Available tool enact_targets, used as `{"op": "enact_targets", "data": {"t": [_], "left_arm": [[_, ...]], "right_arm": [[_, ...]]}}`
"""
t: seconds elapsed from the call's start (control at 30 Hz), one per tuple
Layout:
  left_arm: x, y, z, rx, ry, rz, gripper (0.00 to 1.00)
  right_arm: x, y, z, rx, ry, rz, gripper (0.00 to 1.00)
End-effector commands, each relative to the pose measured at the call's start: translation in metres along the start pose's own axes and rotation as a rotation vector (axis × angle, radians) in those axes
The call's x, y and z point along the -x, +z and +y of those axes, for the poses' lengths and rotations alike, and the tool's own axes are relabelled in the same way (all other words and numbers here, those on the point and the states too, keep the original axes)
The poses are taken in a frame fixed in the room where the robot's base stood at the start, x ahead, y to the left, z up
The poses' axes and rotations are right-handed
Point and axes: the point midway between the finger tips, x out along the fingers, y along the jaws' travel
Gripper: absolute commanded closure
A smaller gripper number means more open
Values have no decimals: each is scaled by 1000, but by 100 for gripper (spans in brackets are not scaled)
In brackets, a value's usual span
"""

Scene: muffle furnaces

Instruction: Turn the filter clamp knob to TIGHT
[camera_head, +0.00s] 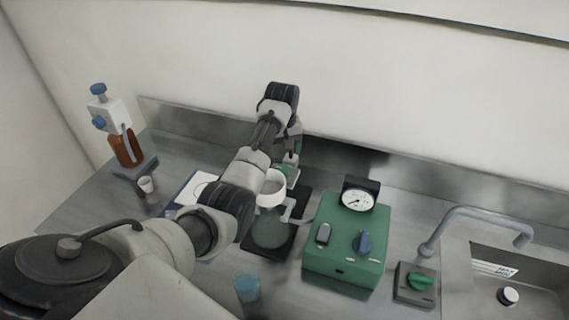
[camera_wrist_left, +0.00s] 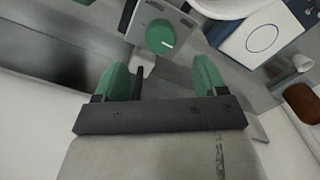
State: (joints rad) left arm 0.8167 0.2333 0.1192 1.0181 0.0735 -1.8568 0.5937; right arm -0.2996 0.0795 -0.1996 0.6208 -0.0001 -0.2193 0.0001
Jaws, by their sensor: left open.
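A round green knob (camera_wrist_left: 160,37) with a short white mark sits on a grey plate (camera_wrist_left: 188,32) in the left wrist view. The mark points toward the right-hand side. My right gripper does not show.
A green pump box (camera_head: 345,268) with a gauge and blue knob stands right of the funnel. Further right are a grey box with another green knob (camera_head: 420,280), a faucet (camera_head: 470,212) and a sink. A brown bottle (camera_head: 126,148) and small cup (camera_head: 146,185) stand left.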

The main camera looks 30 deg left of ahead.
Motion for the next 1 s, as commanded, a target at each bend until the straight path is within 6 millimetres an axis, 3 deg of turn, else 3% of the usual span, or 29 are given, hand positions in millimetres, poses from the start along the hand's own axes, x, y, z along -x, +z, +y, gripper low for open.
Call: {"op": "enact_targets", "data": {"t": [0.17,0.4,0.57,0.8,1.0], "left_arm": [[-34,1,0,0,-2,-4,29],[-67,0,0,0,-1,-2,29],[-75,0,0,0,0,0,29],[-76,0,0,0,0,0,29],[-76,0,0,0,0,0,58]], "right_arm": [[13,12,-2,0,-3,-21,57],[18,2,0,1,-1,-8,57],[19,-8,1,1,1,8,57],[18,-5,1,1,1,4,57],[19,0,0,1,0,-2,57]]}}
